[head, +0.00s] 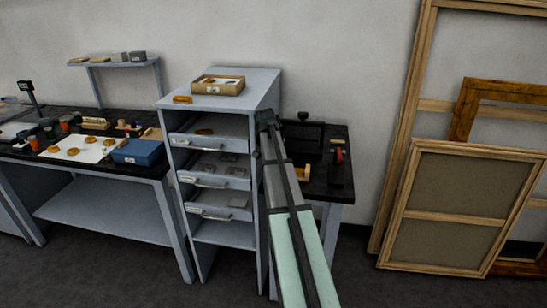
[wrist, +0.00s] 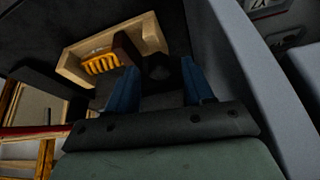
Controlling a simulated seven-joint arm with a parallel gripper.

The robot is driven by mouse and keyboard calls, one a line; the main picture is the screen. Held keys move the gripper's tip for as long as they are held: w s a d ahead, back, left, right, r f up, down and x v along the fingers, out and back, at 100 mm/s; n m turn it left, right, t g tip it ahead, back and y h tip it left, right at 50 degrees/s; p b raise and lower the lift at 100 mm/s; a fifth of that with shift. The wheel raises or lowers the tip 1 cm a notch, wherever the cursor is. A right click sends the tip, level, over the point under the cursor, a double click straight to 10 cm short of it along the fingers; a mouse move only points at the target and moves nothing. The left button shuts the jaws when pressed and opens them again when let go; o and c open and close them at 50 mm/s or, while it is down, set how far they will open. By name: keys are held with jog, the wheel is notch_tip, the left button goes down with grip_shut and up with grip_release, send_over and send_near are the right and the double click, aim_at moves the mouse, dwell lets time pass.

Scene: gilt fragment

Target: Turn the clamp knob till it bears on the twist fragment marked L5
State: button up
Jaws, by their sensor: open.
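In the wrist view, an orange-gold ridged twist fragment (wrist: 101,62) lies in a pale wooden cradle (wrist: 72,70). A brown block (wrist: 127,47) stands at the fragment's right end; I cannot tell whether they touch. A dark round clamp knob (wrist: 158,68) is right of the block. My gripper (wrist: 159,72) is open, its blue fingers on either side of the knob; contact is unclear. No L5 mark is readable. In the head view, the cradle area (head: 302,172) shows small on the dark table, right of my arm, which hides my fingers.
A grey drawer cabinet (head: 222,222) stands close left of my arm, with a box (head: 218,79) on top. A black stand (head: 303,130) and a red-handled tool (head: 338,155) are on the dark table (head: 337,187). Wooden frames (head: 455,205) lean at right.

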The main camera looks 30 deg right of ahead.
jog(key=v, duration=1.3)
jog(key=shift+r, duration=0.25)
jog(key=shift+a, duration=0.1)
jog(key=s+d+m, duration=0.2)
jog(key=s+d, duration=0.3)
jog(key=d, duration=0.4)
jog(key=w+a+n+t+y, duration=0.2)
jog(key=a+n+y, duration=0.2)
jog(key=n, duration=0.9)
jog(key=x, duration=1.4)
jog(key=shift+w+d, duration=0.1)
jog(key=shift+d, duration=0.05)
jog(key=shift+c, duration=0.5)
grip_shut()
